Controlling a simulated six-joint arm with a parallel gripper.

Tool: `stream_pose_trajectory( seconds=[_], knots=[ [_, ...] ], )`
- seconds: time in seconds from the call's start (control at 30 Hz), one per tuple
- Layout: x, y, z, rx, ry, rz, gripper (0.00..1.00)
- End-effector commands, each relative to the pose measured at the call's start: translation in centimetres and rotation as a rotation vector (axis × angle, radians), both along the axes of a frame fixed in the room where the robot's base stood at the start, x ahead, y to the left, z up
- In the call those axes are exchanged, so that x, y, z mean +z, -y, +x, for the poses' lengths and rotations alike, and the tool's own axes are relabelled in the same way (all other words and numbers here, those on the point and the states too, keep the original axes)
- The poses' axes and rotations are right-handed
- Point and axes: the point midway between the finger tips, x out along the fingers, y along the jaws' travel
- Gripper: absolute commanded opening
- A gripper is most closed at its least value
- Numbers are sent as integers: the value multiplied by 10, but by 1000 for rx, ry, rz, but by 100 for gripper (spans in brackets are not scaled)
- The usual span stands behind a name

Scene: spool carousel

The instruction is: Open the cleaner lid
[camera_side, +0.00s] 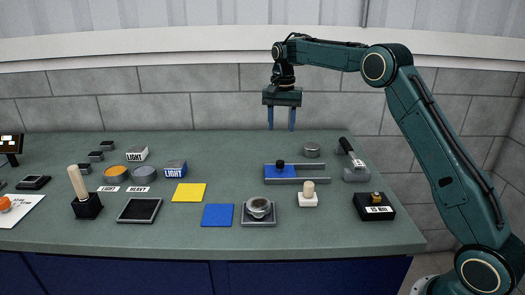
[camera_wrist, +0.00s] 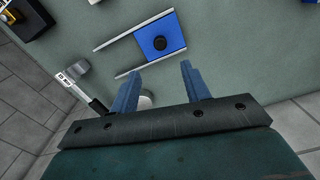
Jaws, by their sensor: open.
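A blue sliding plate (camera_side: 286,172) with a black knob (camera_side: 280,164) sits at the left end of two parallel grey rails (camera_side: 312,180). The plate also shows in the wrist view (camera_wrist: 170,27), beyond my fingertips. A round grey tin (camera_side: 312,151) stands behind the rails; in the wrist view it is mostly hidden behind my gripper. I cannot tell which of these is the cleaner lid. My gripper (camera_side: 281,128) is open and empty, with its blue fingers pointing down, well above the table. Both fingers show apart in the wrist view (camera_wrist: 160,69).
A black-handled tool (camera_side: 347,147) lies right of the rails near a grey block (camera_side: 355,175).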

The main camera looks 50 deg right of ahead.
Motion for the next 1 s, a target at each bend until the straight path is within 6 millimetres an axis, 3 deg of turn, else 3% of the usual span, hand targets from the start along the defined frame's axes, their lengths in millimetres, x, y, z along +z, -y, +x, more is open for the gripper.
stream_pose_trajectory(
  seconds=[0.47, 1.0],
  knots=[
    [-12, 1, 1, -4, -3, 1, 47],
    [-86, 1, 0, -3, -6, 1, 47]
  ],
)
